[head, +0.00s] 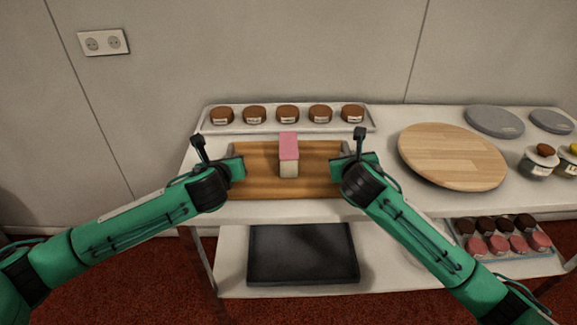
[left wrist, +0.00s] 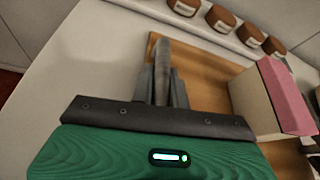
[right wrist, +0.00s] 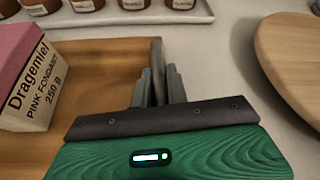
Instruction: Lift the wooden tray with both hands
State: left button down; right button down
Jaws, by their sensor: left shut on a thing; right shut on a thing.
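The wooden tray (head: 255,185) is at the front of the white table, with a pink and cream fondant box (head: 289,153) standing upright near its middle. The tray also shows in the left wrist view (left wrist: 205,85) and the right wrist view (right wrist: 95,85). My left gripper (head: 235,163) is shut on the tray at its left end. My right gripper (head: 345,163) is shut on the tray at its right end. The fingers hide the exact grip points. I cannot tell whether the tray touches the table.
A pale tray (head: 370,122) with several brown jars stands behind. A round wooden board (head: 452,156) lies close to the right, with grey discs (head: 494,121) beyond it. A dark tray (head: 303,255) and a tray of pink and brown items (head: 500,237) lie on the lower shelf.

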pick_arm(q)
jog(key=shift+r, duration=0.25)
pick_arm(e)
jog(key=shift+r, duration=0.25)
